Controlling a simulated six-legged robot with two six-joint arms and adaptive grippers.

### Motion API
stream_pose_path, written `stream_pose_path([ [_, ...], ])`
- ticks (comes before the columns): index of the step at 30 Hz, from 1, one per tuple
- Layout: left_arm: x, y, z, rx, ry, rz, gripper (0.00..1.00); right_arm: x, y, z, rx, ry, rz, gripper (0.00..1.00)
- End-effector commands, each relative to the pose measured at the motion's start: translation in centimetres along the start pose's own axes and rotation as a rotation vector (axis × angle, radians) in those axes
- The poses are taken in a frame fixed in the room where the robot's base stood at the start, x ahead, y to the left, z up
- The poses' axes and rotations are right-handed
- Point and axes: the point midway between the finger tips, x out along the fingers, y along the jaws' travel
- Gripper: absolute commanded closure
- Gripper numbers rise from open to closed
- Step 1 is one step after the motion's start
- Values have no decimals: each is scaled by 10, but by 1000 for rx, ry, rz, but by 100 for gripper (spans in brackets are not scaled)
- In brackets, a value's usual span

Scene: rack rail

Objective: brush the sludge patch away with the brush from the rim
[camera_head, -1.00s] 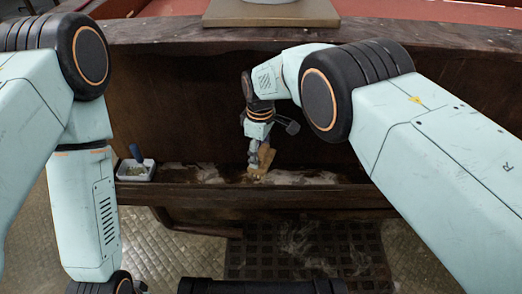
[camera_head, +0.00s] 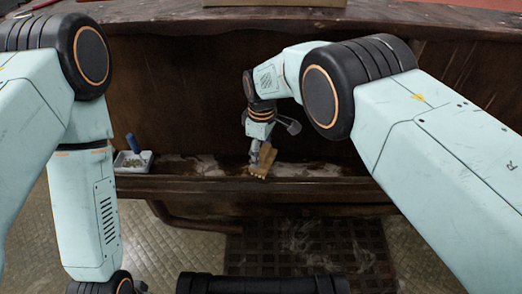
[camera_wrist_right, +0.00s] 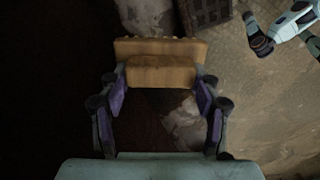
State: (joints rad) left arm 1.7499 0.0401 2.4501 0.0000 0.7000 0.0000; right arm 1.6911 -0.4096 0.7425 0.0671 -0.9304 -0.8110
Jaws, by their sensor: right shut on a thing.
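My right gripper (camera_head: 268,146) is shut on a tan wooden brush (camera_head: 263,161) and holds it down at the long brown ledge (camera_head: 190,184). In the right wrist view the two dark fingers of the gripper (camera_wrist_right: 160,84) clasp the brush (camera_wrist_right: 155,50) from both sides. The brush is tilted in the head view, its pale bristle edge low near the ledge's front. Dark, wet-looking sludge (camera_head: 236,168) lies on the ledge beside the brush, between pale patches; its exact outline is unclear, and whether the bristles touch it cannot be told. My left gripper is out of view.
A white tray (camera_head: 121,168) with a blue-handled tool (camera_head: 132,143) stands on the ledge's left end. A dark wall (camera_head: 180,100) rises behind the ledge. A pipe (camera_head: 190,222) and a dark floor grate (camera_head: 300,250) lie below.

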Motion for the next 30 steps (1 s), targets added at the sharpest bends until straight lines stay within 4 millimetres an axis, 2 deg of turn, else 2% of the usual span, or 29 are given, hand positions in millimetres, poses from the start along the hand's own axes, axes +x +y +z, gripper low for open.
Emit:
stream_pose_path([
  [5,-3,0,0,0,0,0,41,2,0,4,1,-1,-4,97],
  [20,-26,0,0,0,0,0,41,2,12,38,1,-5,-7,97],
  [26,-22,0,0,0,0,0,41,5,13,38,-1,-5,-6,97],
  [30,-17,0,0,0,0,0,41,6,10,32,-2,-3,-5,97],
])
